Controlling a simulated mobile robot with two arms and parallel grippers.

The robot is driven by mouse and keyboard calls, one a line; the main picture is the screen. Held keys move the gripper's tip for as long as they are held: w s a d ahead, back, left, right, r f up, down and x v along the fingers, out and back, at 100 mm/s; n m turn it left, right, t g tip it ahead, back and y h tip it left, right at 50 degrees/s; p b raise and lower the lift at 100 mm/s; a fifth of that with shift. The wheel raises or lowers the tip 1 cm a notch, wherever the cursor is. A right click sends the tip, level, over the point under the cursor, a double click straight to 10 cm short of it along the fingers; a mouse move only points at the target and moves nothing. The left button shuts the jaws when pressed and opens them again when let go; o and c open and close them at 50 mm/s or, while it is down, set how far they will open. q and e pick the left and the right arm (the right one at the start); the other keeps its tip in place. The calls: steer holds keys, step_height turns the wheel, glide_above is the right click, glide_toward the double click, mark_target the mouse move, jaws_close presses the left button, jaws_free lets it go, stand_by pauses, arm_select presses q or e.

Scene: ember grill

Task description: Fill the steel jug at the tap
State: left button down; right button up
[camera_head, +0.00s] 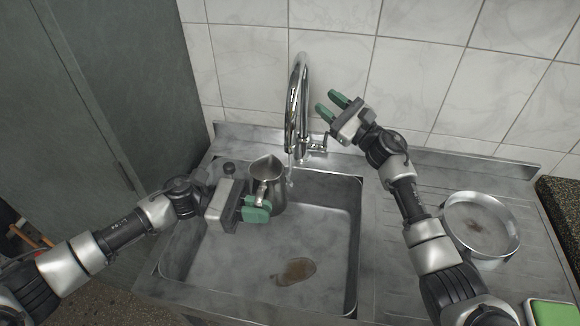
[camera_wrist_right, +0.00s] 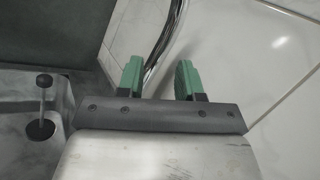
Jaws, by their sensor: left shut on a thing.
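The steel jug (camera_head: 267,181) is upright over the back left of the sink basin, its mouth facing up. My left gripper (camera_head: 257,208) is shut on the jug's handle, on the near side. The chrome tap (camera_head: 297,100) arches up behind the basin. Its spout comes down just right of the jug's rim, with a thin bright streak below that looks like water. The tap's lever (camera_head: 319,143) is at the right of its base. My right gripper (camera_head: 331,105) is open and empty, right of the tap's arch. In the right wrist view the tap's pipe (camera_wrist_right: 165,45) shows beyond the open fingers.
The steel sink basin (camera_head: 336,235) has a brown stain on its floor. A round metal pan (camera_head: 482,225) stands on the ribbed drainboard at the right, with a green sponge-like item (camera_head: 553,313) at the lower right corner. A tiled wall closes the back, a dark cabinet the left.

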mark_target(324, 141)
stand_by(0.3)
